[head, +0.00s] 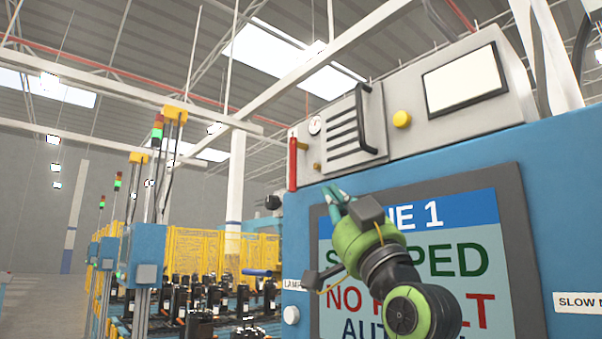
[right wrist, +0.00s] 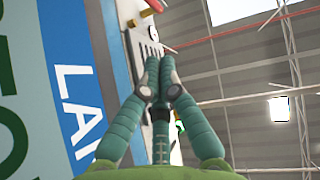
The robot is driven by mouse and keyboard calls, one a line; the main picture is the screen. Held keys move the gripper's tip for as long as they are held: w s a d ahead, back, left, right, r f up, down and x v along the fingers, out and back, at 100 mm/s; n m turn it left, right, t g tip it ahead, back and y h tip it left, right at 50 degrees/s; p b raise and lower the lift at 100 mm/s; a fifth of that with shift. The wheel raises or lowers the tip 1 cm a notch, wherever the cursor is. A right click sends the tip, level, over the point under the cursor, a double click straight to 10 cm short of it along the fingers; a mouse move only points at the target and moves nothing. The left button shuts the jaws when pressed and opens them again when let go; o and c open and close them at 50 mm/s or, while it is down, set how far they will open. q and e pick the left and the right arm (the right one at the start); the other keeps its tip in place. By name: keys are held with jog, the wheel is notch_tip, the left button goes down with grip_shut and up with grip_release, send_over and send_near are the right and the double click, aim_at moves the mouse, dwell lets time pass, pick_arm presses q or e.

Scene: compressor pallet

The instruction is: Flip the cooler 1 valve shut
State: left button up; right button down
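A red lever handle (head: 293,165) stands upright at the left end of the grey panel on top of the blue machine. No cooler 1 label is readable, so I cannot tell for sure that it is the valve. Red also shows at the top of the right wrist view (right wrist: 152,6). My right gripper (head: 335,194) is in front of the screen's upper left corner, below and right of the red handle and apart from it. In the right wrist view its teal fingers (right wrist: 159,62) converge with their tips together and nothing seen between them. My left gripper is not in view.
The grey panel (head: 440,125) carries a gauge (head: 315,125), a black grab handle (head: 372,120), a yellow knob (head: 402,119) and a small display (head: 465,80). The large screen (head: 450,260) is close behind my right arm. A conveyor line with yellow fencing (head: 190,250) lies further left.

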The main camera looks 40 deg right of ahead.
jog(key=p, duration=0.7)
send_near(293, 162)
notch_tip(293, 162, up, 4)
jog(key=w+p, duration=0.3)
jog(key=shift+w+d, duration=0.3)
jog(key=shift+w, duration=0.05)
jog(key=shift+s, duration=0.15)
